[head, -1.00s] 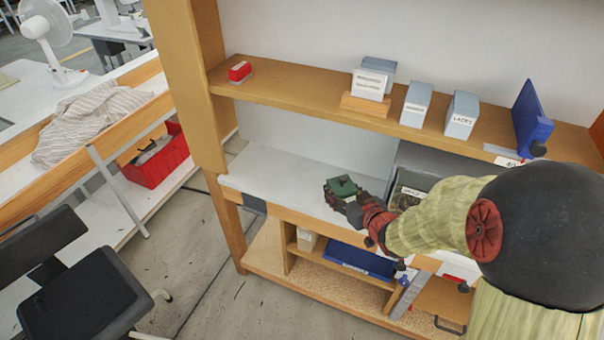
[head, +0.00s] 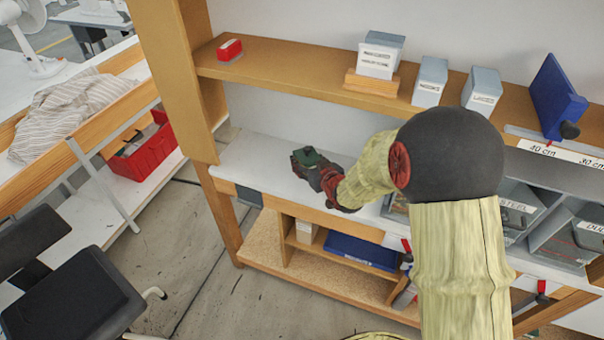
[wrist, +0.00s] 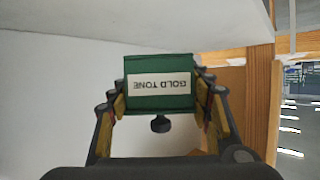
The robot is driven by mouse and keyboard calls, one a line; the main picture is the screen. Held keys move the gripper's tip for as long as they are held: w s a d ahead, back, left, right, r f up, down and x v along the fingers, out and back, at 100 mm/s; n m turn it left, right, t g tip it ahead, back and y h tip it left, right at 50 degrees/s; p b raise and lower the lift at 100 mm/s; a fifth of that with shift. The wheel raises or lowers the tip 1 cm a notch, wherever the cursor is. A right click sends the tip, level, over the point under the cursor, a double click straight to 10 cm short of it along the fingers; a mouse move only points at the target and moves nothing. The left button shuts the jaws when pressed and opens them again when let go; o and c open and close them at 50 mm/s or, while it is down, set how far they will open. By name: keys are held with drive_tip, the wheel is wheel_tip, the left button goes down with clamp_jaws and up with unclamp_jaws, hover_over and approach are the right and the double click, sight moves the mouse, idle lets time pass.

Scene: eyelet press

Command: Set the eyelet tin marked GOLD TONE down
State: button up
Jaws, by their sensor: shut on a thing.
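The green eyelet tin (wrist: 160,98) carries a white label that reads GOLD TONE, upside down in the wrist view. A dark knob sticks out from it below the label. My gripper (wrist: 160,110) is shut on the tin, one finger on each side. In the head view the tin (head: 308,158) shows as a small green shape in my gripper (head: 310,168), over the left part of the white bench top (head: 255,155). Whether the tin touches the bench top cannot be told.
A wooden shelf (head: 285,83) runs above the bench, bearing a red box (head: 229,50), pale labelled boxes (head: 430,82) and a blue binder-like item (head: 556,97). Grey bins (head: 530,205) stand right of my arm. A wooden post (head: 172,80) bounds the left end.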

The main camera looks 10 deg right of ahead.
drive_tip(key=shift+w+a+f+b, duration=0.2)
drive_tip(key=shift+w+a+f, duration=0.05)
drive_tip(key=shift+w+f, duration=0.25)
drive_tip(key=shift+w+a+f+b, duration=0.2)
drive_tip(key=shift+w+f, duration=0.2)
drive_tip(key=shift+f, duration=0.2)
drive_tip(key=f+b, duration=0.1)
drive_tip(key=f, duration=0.2)
drive_tip(key=shift+w+f+b, duration=0.2)
drive_tip(key=shift+f+b, duration=0.1)
drive_tip(key=shift+b, duration=0.1)
drive_tip(key=shift+r, duration=0.1)
drive_tip(key=o, duration=1.3)
drive_tip(key=shift+f, duration=0.2)
drive_tip(key=shift+c, duration=0.2)
drive_tip(key=o, duration=0.5)
drive_tip(key=shift+r, duration=0.15)
